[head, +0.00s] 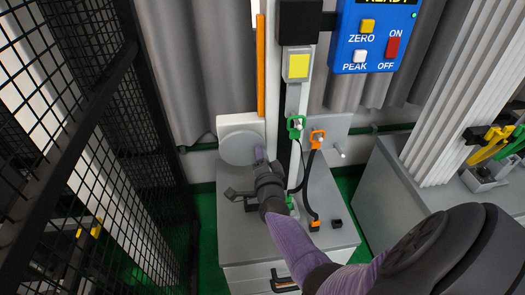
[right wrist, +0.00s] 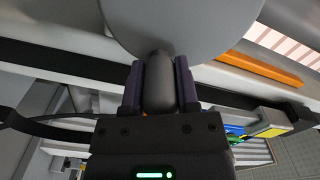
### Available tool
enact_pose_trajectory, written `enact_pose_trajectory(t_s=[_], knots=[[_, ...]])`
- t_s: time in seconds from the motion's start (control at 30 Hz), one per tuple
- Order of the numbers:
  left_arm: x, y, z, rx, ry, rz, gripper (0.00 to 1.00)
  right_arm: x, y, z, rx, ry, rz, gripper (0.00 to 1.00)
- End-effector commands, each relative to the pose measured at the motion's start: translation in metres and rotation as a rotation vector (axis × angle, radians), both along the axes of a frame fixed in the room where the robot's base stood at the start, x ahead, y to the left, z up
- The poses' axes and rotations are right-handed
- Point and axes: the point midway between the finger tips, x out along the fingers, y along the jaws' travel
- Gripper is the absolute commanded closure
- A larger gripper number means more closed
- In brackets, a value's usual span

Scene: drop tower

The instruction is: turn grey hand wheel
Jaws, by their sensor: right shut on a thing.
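The grey hand wheel (head: 241,149) is a flat disc on a white block at the left of the tower's foot. It also shows in the right wrist view (right wrist: 185,22), filling the top middle. Its dark grey handle (right wrist: 158,80) stands out from the disc. My right gripper (right wrist: 159,85) is shut on this handle, one finger on each side. In the head view my right gripper (head: 262,160) reaches the wheel's lower right edge, and the handle is hidden there. My left gripper is not in view.
Black mesh fencing (head: 75,110) stands close on the left. A blue control panel (head: 376,38) is at the upper right. Green (head: 296,126) and orange (head: 317,138) clips with black cables hang right of the wheel. A grey cabinet (head: 400,190) stands at the right.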

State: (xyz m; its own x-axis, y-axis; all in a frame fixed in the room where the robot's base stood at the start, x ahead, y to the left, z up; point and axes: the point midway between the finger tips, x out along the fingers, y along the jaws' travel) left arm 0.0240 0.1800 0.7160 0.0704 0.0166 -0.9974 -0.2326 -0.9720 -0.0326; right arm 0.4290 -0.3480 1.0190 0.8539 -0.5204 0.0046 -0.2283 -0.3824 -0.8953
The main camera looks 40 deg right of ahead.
Motion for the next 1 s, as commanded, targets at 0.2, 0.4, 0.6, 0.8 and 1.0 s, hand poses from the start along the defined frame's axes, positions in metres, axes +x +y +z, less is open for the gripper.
enact_pose_trajectory(t_s=[0.2,0.4,0.6,0.8,1.0], knots=[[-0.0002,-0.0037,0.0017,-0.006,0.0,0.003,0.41,0.0006,0.0002,0.0022,-0.022,0.01,0.0,1.0],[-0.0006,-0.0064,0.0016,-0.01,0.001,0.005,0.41,0.0006,0.0004,0.0021,-0.024,0.011,0.001,1.0],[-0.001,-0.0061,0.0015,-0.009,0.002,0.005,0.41,0.0006,0.0005,0.002,-0.023,0.011,0.001,0.52],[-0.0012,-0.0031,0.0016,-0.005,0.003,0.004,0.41,0.0004,0.0004,0.0016,-0.021,0.012,0.0,0.26],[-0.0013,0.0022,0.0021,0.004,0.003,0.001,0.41,-0.0003,0.0007,0.0014,-0.021,0.012,0.001,0.26]])
